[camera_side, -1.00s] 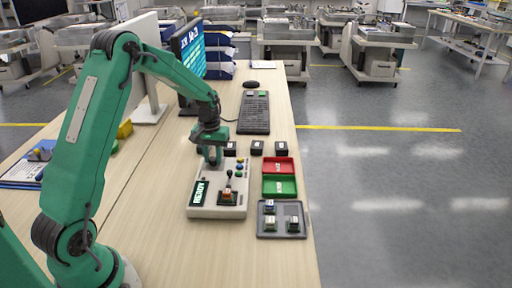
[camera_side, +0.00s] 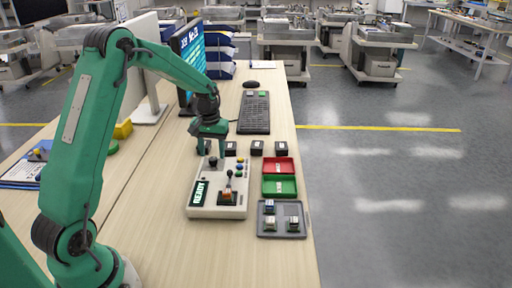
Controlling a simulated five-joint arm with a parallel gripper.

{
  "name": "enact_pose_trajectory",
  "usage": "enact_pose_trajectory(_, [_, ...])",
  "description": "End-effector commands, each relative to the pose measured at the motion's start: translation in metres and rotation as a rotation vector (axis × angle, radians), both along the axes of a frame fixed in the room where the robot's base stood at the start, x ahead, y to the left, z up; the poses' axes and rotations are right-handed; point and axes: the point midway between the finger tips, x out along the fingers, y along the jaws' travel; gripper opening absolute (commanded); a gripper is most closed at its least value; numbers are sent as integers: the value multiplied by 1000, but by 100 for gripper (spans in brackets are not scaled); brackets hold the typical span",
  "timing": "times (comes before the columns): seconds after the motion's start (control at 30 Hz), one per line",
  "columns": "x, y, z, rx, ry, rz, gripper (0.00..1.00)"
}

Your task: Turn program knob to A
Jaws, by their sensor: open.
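The pale control box (camera_side: 219,208) lies on the table with a lit READY display (camera_side: 199,193). A dark round knob (camera_side: 213,163) sits near its back left corner; its pointer and any letter marks are too small to read. My gripper (camera_side: 211,151) is open and empty, its two fingers spread just behind and above the knob, seemingly apart from it. A black lever (camera_side: 229,180) on an orange-and-dark base stands at the front right of the box.
Red (camera_side: 291,172) and green (camera_side: 294,186) trays and a grey tray (camera_side: 265,232) with small blocks lie right of the box. Several black blocks (camera_side: 257,147) stand behind. A keyboard (camera_side: 266,112) and monitor (camera_side: 189,42) are farther back. The table front is clear.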

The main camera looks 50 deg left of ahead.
Motion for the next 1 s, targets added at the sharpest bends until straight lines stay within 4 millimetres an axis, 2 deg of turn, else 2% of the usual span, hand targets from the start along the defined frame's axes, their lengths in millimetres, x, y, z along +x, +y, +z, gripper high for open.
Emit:
enact_pose_trajectory(0.2, [1, 0, 31, 2, -4, 0, 49])
enact_pose_trajectory(0.4, [1, 0, 49, 2, -4, 1, 49])
enact_pose_trajectory(1.0, [0, 0, 54, 1, -2, 1, 49])
